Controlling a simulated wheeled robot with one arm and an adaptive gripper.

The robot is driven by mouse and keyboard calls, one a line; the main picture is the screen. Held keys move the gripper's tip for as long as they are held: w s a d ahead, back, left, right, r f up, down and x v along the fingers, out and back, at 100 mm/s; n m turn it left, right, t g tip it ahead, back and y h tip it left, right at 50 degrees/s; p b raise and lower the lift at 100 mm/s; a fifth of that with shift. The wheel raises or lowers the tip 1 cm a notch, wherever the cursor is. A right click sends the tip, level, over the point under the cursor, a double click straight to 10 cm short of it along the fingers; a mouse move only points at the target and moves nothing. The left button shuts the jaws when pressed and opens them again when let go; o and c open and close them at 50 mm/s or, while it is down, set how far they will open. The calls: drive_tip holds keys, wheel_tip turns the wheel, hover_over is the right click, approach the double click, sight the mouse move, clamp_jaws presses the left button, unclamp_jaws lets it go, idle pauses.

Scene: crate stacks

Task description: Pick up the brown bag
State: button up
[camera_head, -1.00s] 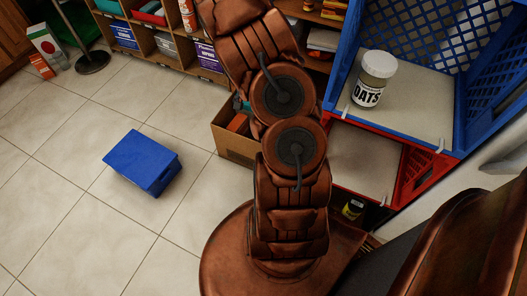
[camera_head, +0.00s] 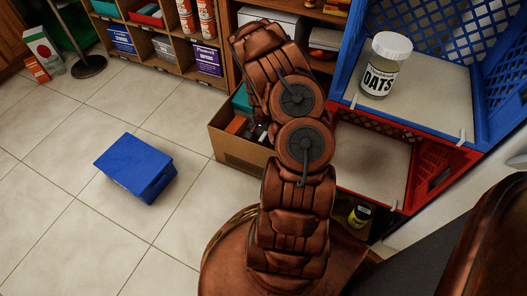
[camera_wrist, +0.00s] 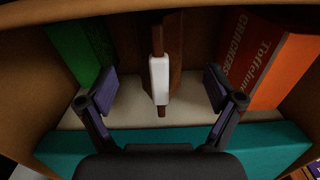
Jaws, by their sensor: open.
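In the wrist view, a narrow brown thing (camera_wrist: 175,55) stands upright between my fingers, with a white clip-like piece (camera_wrist: 160,78) on its near side. It looks like the brown bag seen from above, but I cannot be sure. My gripper (camera_wrist: 159,88) is open, one finger on each side of it with a gap to both. In the head view my arm hides most of the gripper, which is down at the cardboard box (camera_head: 240,158); I cannot make out the bag there.
In the wrist view a green box (camera_wrist: 78,45), an orange cracker box (camera_wrist: 265,62) and a teal box (camera_wrist: 180,148) crowd around. A blue crate (camera_head: 440,122) with an oats jar (camera_head: 385,68) sits on a red crate (camera_head: 425,175). A blue box (camera_head: 135,165) lies on open floor.

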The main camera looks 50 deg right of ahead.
sight(264, 143)
drive_tip(key=f+b, duration=0.1)
drive_tip(key=f, duration=0.1)
drive_tip(key=f+b, duration=0.1)
drive_tip(key=f, duration=0.1)
drive_tip(key=shift+d, duration=0.4)
drive_tip(key=shift+f, duration=0.45)
drive_tip(key=shift+c, duration=0.3)
clamp_jaws()
